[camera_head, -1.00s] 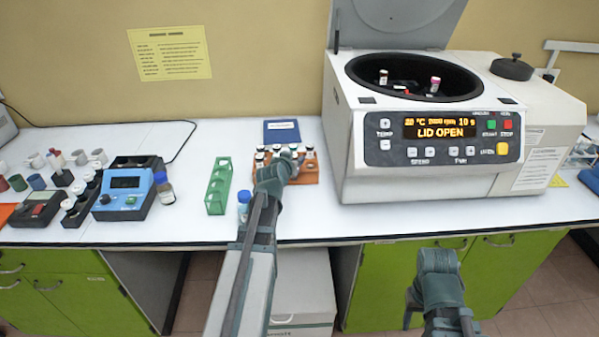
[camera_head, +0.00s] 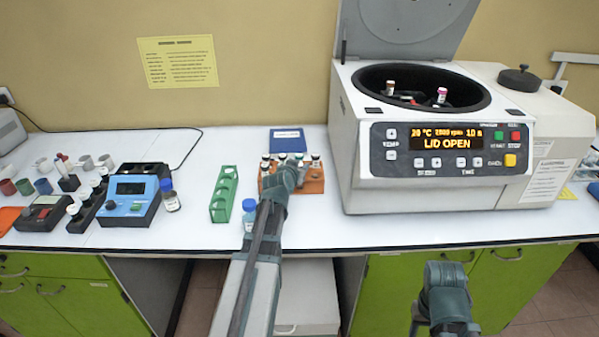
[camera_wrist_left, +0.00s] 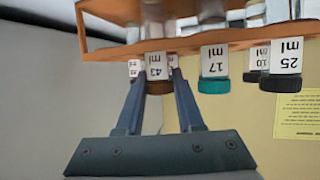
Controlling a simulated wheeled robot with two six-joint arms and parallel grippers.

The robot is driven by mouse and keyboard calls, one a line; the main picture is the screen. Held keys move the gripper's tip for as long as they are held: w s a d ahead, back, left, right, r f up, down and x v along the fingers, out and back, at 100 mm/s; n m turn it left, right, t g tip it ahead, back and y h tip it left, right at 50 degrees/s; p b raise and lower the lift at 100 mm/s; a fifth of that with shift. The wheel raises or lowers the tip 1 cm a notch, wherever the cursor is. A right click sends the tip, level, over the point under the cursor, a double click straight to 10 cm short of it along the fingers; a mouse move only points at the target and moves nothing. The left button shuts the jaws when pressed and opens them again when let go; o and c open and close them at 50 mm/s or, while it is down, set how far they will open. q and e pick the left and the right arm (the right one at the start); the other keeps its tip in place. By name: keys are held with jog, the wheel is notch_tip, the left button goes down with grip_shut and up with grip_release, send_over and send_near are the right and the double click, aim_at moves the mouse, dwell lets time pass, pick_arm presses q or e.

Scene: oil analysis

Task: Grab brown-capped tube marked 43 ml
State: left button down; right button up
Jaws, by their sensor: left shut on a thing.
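The brown-capped tube marked 43 ml (camera_wrist_left: 156,70) stands in the orange rack, which the left wrist view shows upside down. My left gripper (camera_wrist_left: 158,80) is shut on this tube, one finger on each side near the cap. In the head view my left gripper (camera_head: 287,175) is at the front of the orange rack (camera_head: 314,184) and hides the tube. My right gripper (camera_head: 447,300) hangs low in front of the green cabinets; its fingers cannot be made out.
A teal-capped 17 ml tube (camera_wrist_left: 214,70) and a dark-capped 25 ml tube (camera_wrist_left: 285,68) stand beside it. A green rack (camera_head: 223,195) and a blue-capped bottle (camera_head: 249,214) are to the left. The open centrifuge (camera_head: 440,150) stands to the right.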

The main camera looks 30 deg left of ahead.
pick_arm(q)
notch_tip(320, 180, up, 10)
jog(key=p, duration=1)
